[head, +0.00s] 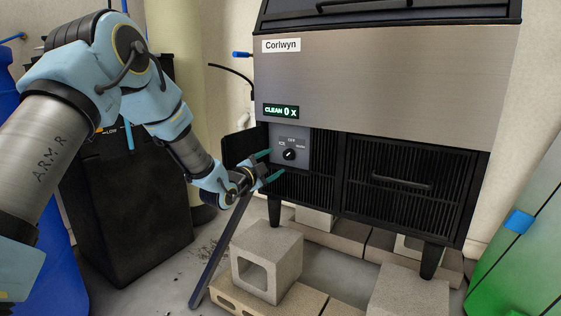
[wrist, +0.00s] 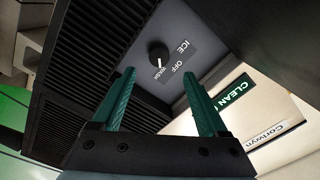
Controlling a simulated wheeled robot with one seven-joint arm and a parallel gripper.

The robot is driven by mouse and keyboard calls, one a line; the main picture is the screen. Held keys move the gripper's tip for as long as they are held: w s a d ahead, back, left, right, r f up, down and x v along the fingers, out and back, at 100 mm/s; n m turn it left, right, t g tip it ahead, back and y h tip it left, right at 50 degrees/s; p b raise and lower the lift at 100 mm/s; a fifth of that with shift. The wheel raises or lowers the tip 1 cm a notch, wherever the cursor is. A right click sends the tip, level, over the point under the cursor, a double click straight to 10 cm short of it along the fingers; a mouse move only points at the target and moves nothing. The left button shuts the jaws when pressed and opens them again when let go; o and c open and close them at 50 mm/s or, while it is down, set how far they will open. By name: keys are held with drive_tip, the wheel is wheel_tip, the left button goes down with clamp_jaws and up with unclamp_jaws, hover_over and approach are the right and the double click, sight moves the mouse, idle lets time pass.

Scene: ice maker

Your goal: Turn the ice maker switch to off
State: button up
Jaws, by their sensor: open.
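The ice maker switch is a round black knob (head: 289,154) on a grey panel marked ICE, OFF and WASH, at the lower left of the ice maker (head: 385,85). The knob (wrist: 158,53) also shows in the wrist view, just beyond and between my fingertips. In the wrist view my gripper (wrist: 158,75) is empty, and no contact with the knob shows.
A green display (head: 281,111) above the switch reads CLEAN 0 x. A vented black grille with a handle (head: 402,182) lies right of the panel. A thin dark panel (head: 222,245) leans below my gripper. Concrete blocks (head: 267,262) stand under the machine.

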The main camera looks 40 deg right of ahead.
sight(287, 155)
drive_tip(key=b+x, duration=0.1)
drive_tip(key=x, duration=0.6)
drive_tip(key=shift+d+b, duration=0.25)
drive_tip(key=shift+b, duration=0.1)
drive_tip(key=shift+f, duration=0.1)
clamp_jaws()
